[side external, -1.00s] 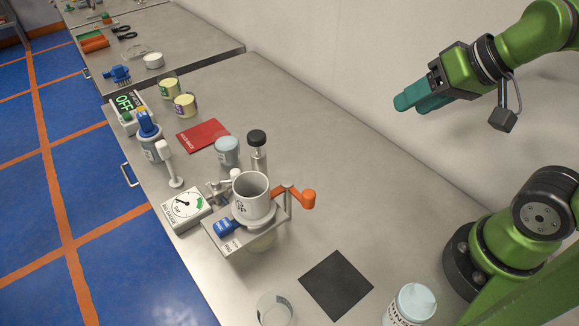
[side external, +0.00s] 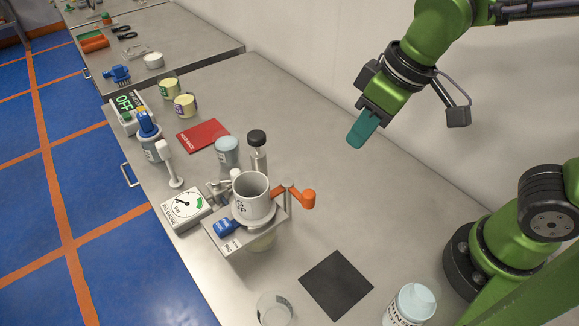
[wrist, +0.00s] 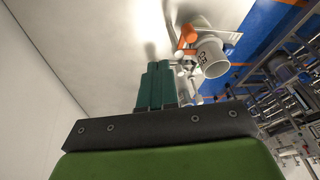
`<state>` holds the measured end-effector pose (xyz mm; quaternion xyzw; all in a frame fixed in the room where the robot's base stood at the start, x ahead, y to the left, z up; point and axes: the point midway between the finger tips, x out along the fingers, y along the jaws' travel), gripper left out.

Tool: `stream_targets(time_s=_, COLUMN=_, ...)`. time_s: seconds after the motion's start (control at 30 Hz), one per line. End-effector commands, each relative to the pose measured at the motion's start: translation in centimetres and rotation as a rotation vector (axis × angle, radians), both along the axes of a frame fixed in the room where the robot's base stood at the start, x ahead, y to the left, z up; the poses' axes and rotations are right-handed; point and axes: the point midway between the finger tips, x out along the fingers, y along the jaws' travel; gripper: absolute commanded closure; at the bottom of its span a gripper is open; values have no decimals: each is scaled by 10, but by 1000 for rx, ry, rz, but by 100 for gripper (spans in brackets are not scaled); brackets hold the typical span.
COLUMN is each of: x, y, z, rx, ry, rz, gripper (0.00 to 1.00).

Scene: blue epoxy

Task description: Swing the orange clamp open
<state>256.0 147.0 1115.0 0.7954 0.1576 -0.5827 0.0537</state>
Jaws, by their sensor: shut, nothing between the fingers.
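The orange clamp (side external: 296,196) is a bent orange lever at the right side of the grey cup (side external: 250,194), by a metal post on the filter stand. In the wrist view the orange clamp (wrist: 187,36) shows beside the cup (wrist: 211,58), above my fingertips in the picture. My gripper (side external: 357,140) has teal fingers, is shut and empty, and hangs in the air above the bench, up and to the right of the clamp and apart from it. The shut fingers (wrist: 157,68) also show in the wrist view.
A black-capped bottle (side external: 258,150) stands behind the cup. A gauge (side external: 186,207) and a blue valve handle (side external: 226,228) are left of it. The bench right of the clamp is clear.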

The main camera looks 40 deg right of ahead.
Motion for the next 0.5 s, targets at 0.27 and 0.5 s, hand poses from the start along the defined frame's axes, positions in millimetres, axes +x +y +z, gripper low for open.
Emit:
stream_targets(time_s=0.27, x=-14, y=130, z=-18, rx=-442, ry=117, rz=902, gripper=100)
stream_targets(time_s=0.5, x=-23, y=190, z=-9, rx=-724, ry=187, rz=1464, gripper=100)
